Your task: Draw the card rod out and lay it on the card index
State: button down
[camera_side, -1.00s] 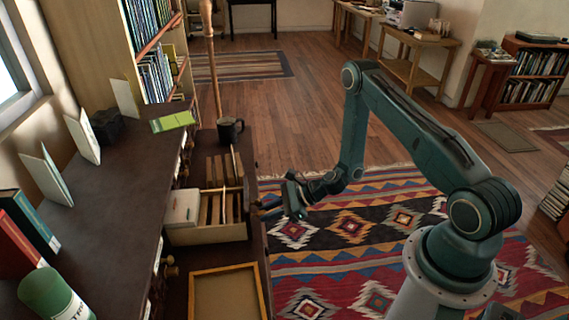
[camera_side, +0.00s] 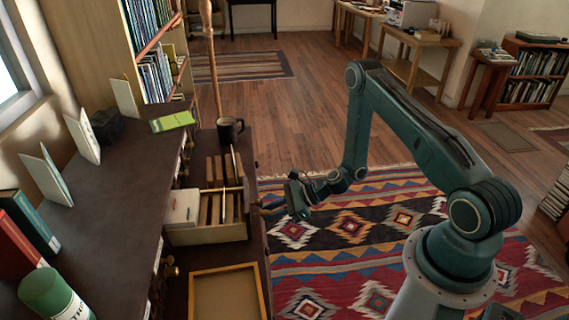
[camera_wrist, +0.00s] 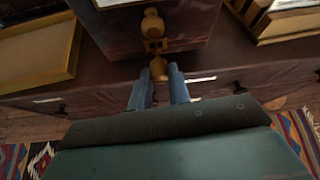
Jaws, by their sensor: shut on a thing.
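The card index (camera_side: 208,233) is a wooden tray with slats and a block of pale cards (camera_side: 182,207) at its left end. Its dark wooden front (camera_wrist: 190,28) shows in the wrist view, with a turned knob (camera_wrist: 152,22) on it. Below that knob is the brass-coloured end of the card rod (camera_wrist: 158,70), between my blue fingertips. My gripper (camera_side: 268,208) is at the right end of the card index, shut on the rod end; it also shows in the wrist view (camera_wrist: 159,75). The rest of the rod is hidden.
A shallow wood-framed tray (camera_side: 262,290) lies in front of the card index. A dark mug (camera_side: 229,130) stands behind it. The raised dark shelf (camera_side: 110,215) at left holds books and a green canister (camera_side: 52,296).

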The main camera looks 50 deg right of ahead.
jog(key=shift+s+d, duration=1.6)
jog(key=shift+s, duration=0.05)
jog(key=shift+s+d, duration=0.15)
jog(key=shift+d, duration=0.05)
jog(key=shift+s+d, duration=1.55)
jog(key=shift+s, duration=0.05)
jog(key=shift+s+d, duration=0.15)
jog(key=shift+d, duration=0.05)
jog(key=shift+s+d, duration=1.55)
jog(key=shift+s, duration=0.05)
jog(key=shift+d, duration=0.1)
dwell(0.3)
